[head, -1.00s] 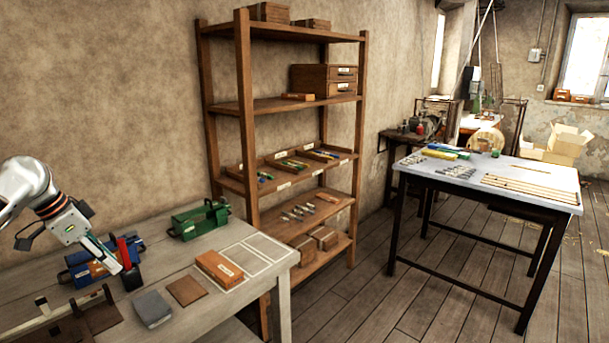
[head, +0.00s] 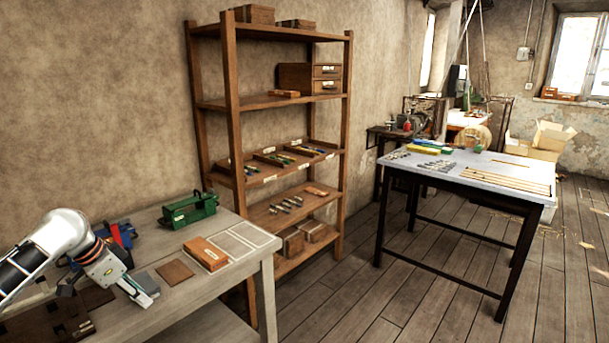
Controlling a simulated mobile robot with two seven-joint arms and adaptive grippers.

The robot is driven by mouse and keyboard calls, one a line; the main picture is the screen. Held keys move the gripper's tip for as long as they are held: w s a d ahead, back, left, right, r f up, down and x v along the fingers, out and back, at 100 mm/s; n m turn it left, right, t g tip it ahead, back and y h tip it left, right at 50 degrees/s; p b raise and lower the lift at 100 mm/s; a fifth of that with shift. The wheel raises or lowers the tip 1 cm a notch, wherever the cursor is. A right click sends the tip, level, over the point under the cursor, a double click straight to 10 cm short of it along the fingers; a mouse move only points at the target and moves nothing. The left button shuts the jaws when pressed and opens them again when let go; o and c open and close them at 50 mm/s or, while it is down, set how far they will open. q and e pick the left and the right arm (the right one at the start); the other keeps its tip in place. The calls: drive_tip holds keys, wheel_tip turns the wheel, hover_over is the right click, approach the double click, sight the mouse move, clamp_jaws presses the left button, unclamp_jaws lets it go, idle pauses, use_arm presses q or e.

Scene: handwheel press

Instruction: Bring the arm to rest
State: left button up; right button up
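My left arm comes in from the left over the wooden workbench (head: 222,292). Its gripper (head: 143,297) points down to the right, low in the picture, in front of the grey block (head: 147,281) and partly hiding it. I cannot tell whether its fingers are open or shut, and I see nothing clearly held in them. My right gripper is out of view.
A blue device with a red part (head: 119,236) is partly hidden behind my arm. A green device (head: 189,209), a brown plate (head: 175,271) and an orange box (head: 205,253) are on the bench. A wooden shelf (head: 232,120) stands behind; open floor (head: 345,300) lies right.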

use_arm(q)
drive_tip(key=s+d+f+t, duration=0.1)
drive_tip(key=s+d+f, duration=0.3)
drive_tip(key=d+f, duration=0.3)
drive_tip(key=s+d+f+n+t+h, duration=0.1)
drive_tip(key=s+d+f, duration=0.3)
drive_tip(key=f, duration=0.5)
drive_tip(key=s+d+f+t, duration=0.1)
drive_tip(key=s+d+f, duration=0.2)
drive_tip(key=d+f, duration=0.4)
drive_tip(key=s+d+f+n+t+y, duration=0.1)
drive_tip(key=s+f+t, duration=0.1)
drive_tip(key=s, duration=0.8)
drive_tip(key=s+d+f+n+t, duration=0.1)
drive_tip(key=s+f+n, duration=0.1)
drive_tip(key=s, duration=0.8)
drive_tip(key=shift+s+d+f+t+y, duration=0.2)
drive_tip(key=shift+s+f+t+y, duration=0.2)
drive_tip(key=shift+f, duration=0.15)
